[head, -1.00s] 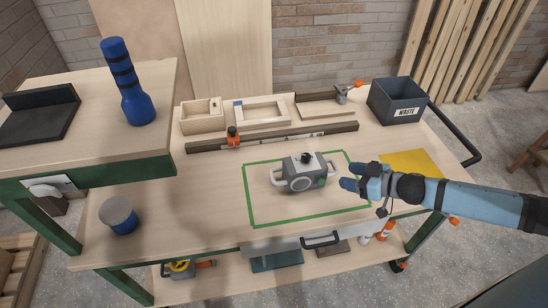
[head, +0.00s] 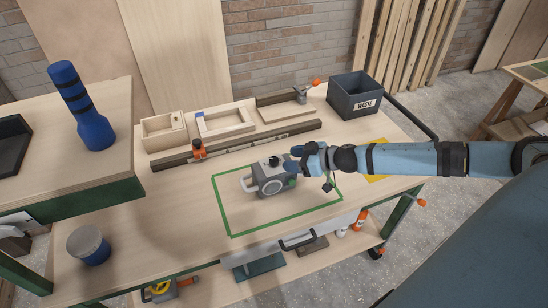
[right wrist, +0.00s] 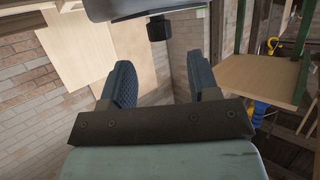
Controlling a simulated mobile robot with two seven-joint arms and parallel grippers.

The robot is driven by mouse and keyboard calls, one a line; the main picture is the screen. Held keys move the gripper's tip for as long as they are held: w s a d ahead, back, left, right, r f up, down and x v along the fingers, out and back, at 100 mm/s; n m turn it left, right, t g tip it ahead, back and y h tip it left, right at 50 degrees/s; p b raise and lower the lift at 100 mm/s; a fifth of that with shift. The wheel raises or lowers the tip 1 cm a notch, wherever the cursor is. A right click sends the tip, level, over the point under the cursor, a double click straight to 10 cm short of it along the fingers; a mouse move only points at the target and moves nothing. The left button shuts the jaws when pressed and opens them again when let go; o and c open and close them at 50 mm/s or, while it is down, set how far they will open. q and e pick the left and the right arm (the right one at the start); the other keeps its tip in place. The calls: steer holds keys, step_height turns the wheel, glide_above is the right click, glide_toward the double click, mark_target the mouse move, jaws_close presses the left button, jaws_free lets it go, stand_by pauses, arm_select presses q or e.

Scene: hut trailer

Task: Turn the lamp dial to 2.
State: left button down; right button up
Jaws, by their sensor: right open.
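The lamp (head: 267,188) is a grey box with pale side handles and a round front. It stands inside a green taped rectangle on the workbench. Its black dial (head: 275,161) sticks up from the top; any numbers are too small to read. My right gripper (head: 297,161) reaches in from the right, close to the dial at the lamp's upper right. In the right wrist view, the gripper (right wrist: 161,78) is open and empty. The dial (right wrist: 159,28) shows beyond the gap between the fingers, under the lamp body (right wrist: 130,8) in this upside-down picture. My left gripper is not in view.
Wooden trays (head: 224,123) and a dark rail (head: 240,144) lie behind the lamp. A waste bin (head: 355,95) stands at the back right. A raised shelf (head: 100,165) with a blue bottle-shaped thing (head: 92,128) is at the left. The bench left of the tape is mostly clear.

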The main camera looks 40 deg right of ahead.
mark_target(276, 159)
steer(key=x, duration=0.7)
steer(key=shift+p, duration=0.4)
steer(key=c, duration=0.9)
